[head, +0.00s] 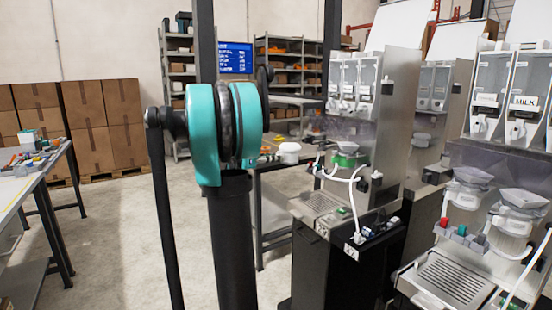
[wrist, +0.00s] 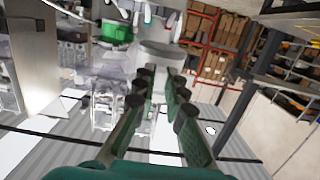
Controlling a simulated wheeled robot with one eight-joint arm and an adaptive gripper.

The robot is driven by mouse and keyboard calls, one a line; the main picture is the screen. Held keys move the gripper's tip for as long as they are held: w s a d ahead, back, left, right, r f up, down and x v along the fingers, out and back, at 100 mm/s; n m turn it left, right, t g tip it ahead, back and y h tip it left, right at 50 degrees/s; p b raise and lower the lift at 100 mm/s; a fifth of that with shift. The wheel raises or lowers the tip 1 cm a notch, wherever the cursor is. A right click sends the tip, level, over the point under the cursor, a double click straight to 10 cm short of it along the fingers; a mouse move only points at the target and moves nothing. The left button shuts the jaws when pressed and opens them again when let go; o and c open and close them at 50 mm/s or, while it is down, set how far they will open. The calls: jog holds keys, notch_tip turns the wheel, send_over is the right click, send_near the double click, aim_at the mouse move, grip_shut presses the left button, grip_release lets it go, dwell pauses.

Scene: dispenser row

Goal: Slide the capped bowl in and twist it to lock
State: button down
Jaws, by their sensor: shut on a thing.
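A pale, capped-looking bowl (wrist: 160,56) sits at the fingertips of my gripper (wrist: 160,84) in the wrist view. The green-and-black fingers are shut on it, one on each side. Its far details are blurred. In the head view a white bowl with a lid (head: 289,153) shows left of the nearer dispenser (head: 400,110); my gripper cannot be made out there, behind my teal arm joint. The dispenser has a green collar (head: 345,159) under a clear hopper. The green collar also shows in the wrist view (wrist: 114,31), to the left of the bowl and apart from it.
A second dispenser marked MILK (head: 522,103) stands at the right with hoppers and a drip tray (head: 452,283). White hoses (head: 353,205) hang at the nearer dispenser's front. A worktable (head: 30,185) is at the left, with boxes (head: 100,115) and shelves behind. Floor between is clear.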

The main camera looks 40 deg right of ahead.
aim_at(296, 153)
jog(key=shift+s+d+r, duration=0.2)
jog(key=shift+d+r, duration=0.05)
jog(key=shift+d, duration=0.05)
jog(key=shift+s+d, duration=0.2)
jog(key=shift+d, duration=1.9)
jog(key=shift+s+d, duration=0.2)
jog(key=shift+d, duration=1.9)
jog(key=shift+d, duration=0.1)
jog(key=shift+s+d, duration=0.2)
jog(key=shift+d, duration=1.6)
jog(key=shift+d, duration=0.15)
jog(key=shift+s+d, duration=0.2)
jog(key=shift+d, duration=1.15)
jog(key=shift+d, duration=0.1)
jog(key=shift+s+d, duration=0.15)
jog(key=shift+d, duration=1.25)
jog(key=shift+d, duration=0.1)
